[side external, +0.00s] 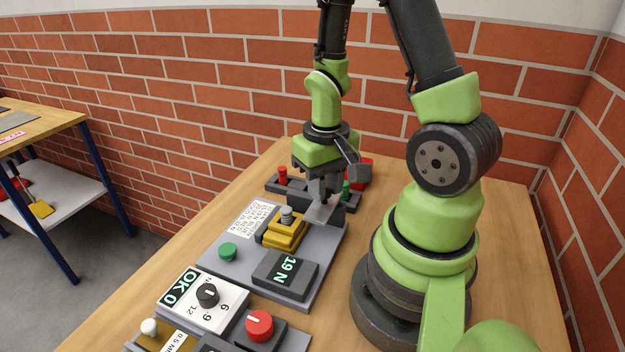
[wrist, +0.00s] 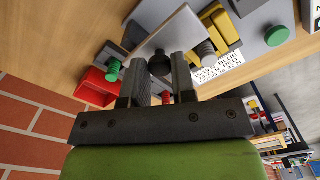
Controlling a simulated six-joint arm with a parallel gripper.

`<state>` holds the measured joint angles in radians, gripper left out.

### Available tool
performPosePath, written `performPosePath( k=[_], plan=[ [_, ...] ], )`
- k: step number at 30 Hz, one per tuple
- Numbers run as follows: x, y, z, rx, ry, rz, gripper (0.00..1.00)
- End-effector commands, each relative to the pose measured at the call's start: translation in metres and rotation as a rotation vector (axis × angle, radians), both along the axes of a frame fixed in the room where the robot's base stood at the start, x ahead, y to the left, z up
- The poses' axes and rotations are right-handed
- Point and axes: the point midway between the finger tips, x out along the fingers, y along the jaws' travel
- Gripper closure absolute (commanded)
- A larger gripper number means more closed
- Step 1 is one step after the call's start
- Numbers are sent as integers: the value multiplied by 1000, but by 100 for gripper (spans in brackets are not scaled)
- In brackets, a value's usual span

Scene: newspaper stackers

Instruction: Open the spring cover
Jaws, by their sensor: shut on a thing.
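The spring cover (side external: 322,212) is a light grey plate at the right of the yellow block (side external: 284,234); it also shows in the wrist view (wrist: 165,38). It looks tilted, and the spring post (side external: 287,215) on the yellow block is exposed beside it. My gripper (side external: 325,192) is over the back right corner of the grey base plate, at the cover's edge. In the wrist view my gripper (wrist: 160,68) is shut on a dark round knob (wrist: 160,62) at the cover's edge. The cover's hinge is hidden.
A green button (side external: 227,252), a printed card (side external: 251,219) and a dark "19 N" display (side external: 285,274) sit around the yellow block. A dark rail with red (side external: 282,175) and green posts stands behind. A dial box (side external: 207,296) and red knob (side external: 259,325) are in front.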

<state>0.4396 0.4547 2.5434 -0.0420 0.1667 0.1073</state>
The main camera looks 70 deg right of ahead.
Motion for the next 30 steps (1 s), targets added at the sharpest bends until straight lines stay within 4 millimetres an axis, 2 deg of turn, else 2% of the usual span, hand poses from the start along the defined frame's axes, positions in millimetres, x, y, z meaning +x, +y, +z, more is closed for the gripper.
performPosePath(
  k=[5, 6, 9, 20, 26, 30],
  plan=[
    [1, 0, 0, -1, -2, -1, 100],
    [1, 0, 0, -1, -2, -1, 73],
    [1, 0, 0, -1, -2, 0, 50],
    [1, 0, 3, -1, -3, 0, 49],
    [2, -1, 24, -4, -10, 0, 49],
    [2, -1, 49, -6, -12, 0, 49]
  ],
)
